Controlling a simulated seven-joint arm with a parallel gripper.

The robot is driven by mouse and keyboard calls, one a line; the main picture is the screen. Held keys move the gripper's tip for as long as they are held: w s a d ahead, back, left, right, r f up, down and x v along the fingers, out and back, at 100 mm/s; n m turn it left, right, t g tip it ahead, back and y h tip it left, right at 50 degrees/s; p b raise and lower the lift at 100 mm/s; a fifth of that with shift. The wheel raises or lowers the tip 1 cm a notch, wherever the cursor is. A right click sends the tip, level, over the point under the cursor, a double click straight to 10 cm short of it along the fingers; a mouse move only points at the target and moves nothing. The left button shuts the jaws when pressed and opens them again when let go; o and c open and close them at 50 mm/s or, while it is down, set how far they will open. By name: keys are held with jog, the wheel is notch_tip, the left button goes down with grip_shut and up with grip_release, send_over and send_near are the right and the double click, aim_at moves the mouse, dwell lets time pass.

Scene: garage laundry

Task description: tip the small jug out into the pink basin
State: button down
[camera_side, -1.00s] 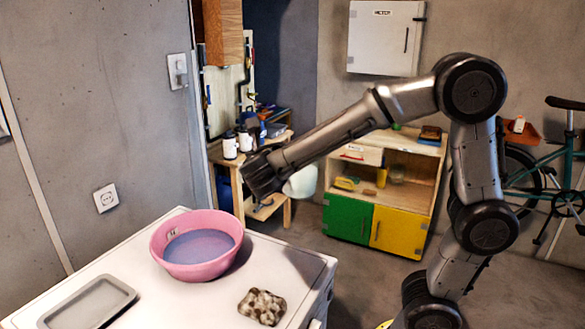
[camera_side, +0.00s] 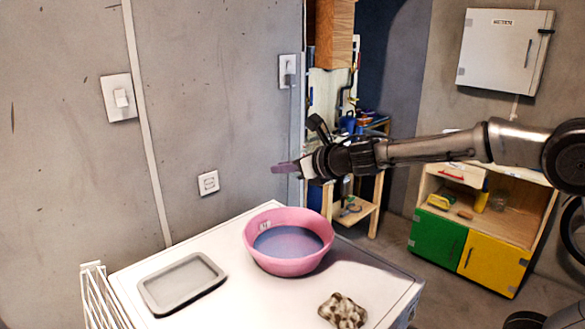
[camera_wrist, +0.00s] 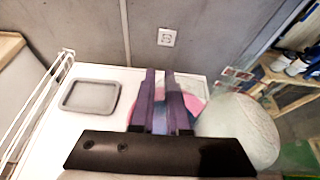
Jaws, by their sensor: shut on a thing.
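The pink basin (camera_side: 262,259) stands upright on the white table, with bluish liquid in it. It also shows in the wrist view, partly behind my fingers. My gripper (camera_side: 283,168) is above the basin in the side view, reaching in from the right, clear of its rim. In the wrist view its two purple fingers (camera_wrist: 163,100) are close together. A pale, rounded body, which I take for the small jug (camera_wrist: 240,130), is right beside the fingers. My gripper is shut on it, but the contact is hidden. In the side view the jug is not clearly visible behind the gripper.
A grey tray (camera_side: 182,283) lies on the left of the white table (camera_side: 235,300). A mottled brown-and-white item (camera_side: 343,311) lies near its front right. A white rack (camera_side: 103,300) is at the left edge. A cabinet and wooden bench stand behind.

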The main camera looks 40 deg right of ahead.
jog(key=s+a+r+n+g+y, duration=0.1)
jog(key=s+a+n+g+y, duration=0.15)
jog(key=a+n+y, duration=0.2)
jog(key=s+a+n+g+y, duration=0.1)
jog(key=a+n+g+y, duration=0.2)
jog(key=n+y, duration=0.3)
notch_tip(320, 180, down, 10)
jog(key=w+d+r+m+t+y, duration=0.2)
jog(key=w+d+r+m+y, duration=0.5)
jog(key=m, duration=1.1)
jog(key=shift+w+d+r+y, duration=0.3)
jog(key=shift+d+r+y, duration=0.35)
jog(key=shift+r, duration=0.45)
dwell(0.8)
jog(key=shift+d, duration=0.1)
dwell(0.4)
